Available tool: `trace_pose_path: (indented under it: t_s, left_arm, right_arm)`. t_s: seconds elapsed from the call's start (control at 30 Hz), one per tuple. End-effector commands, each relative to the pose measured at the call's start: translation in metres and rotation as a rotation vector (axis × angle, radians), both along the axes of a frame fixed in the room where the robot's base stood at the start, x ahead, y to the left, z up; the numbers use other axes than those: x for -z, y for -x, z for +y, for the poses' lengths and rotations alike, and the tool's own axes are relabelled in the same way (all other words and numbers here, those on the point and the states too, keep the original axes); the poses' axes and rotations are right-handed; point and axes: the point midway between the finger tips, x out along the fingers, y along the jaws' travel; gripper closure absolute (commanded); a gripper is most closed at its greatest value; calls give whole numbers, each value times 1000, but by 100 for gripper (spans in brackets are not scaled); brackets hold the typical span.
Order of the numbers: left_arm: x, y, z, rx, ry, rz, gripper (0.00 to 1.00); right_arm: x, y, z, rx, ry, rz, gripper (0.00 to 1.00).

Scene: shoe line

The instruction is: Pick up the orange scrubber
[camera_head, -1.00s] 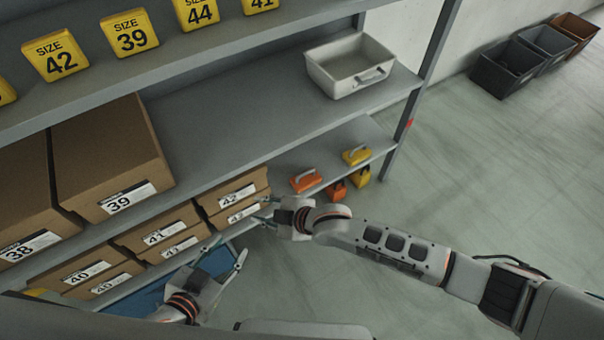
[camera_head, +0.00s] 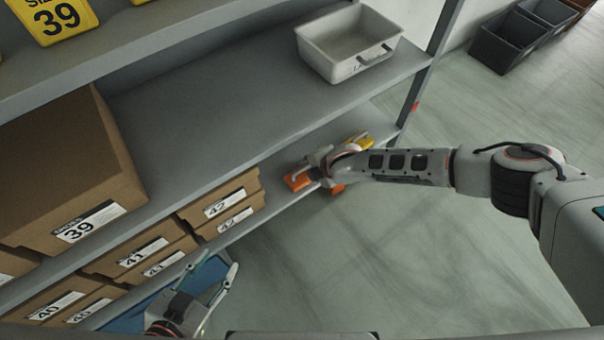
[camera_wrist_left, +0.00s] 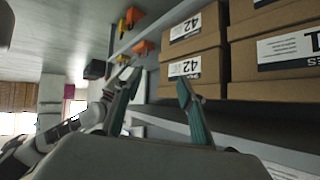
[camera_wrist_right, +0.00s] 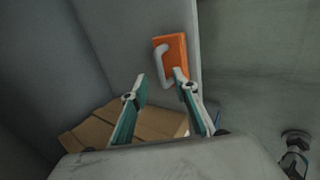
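The orange scrubber (camera_wrist_right: 176,55) has a pale handle and sits on the lower shelf. In the head view the scrubber (camera_head: 296,181) is partly hidden behind my right gripper (camera_head: 312,168). In the right wrist view my right gripper (camera_wrist_right: 158,82) is open, with its fingertips just short of the scrubber and its handle. My left gripper (camera_head: 222,272) is open and empty, low in front of the lower shelf boxes. The left wrist view shows its spread fingers (camera_wrist_left: 157,80) with nothing between them.
Cardboard shoe boxes (camera_head: 226,207) stand left of the scrubber on the same shelf. A yellow scrubber (camera_head: 358,140) lies farther right, partly hidden by my arm. A pale bin (camera_head: 318,57) stands on the shelf above.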

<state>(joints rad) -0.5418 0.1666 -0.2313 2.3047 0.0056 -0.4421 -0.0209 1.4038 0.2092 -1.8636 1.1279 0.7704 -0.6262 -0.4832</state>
Motion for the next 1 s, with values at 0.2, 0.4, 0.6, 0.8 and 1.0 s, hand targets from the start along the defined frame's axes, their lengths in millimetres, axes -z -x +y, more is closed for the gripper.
trace_pose_path:
  t_s: [0.2,0.4,0.6,0.8,1.0]
  left_arm:
    - [0,-4,-18,0,62,-14,60]
    - [-20,-18,-29,-9,107,-57,60]
    - [-25,-22,-29,-17,115,-68,60]
    - [-21,-19,-28,-15,110,-58,60]
    - [-19,-17,-27,-10,104,-53,60]
  right_arm:
    - [37,-8,11,-1,-1,12,71]
    - [43,-19,16,-1,-2,3,71]
    - [38,-22,16,-1,-3,-3,71]
    - [38,-21,16,-1,-2,-2,100]
    - [39,-21,16,0,-2,-1,100]
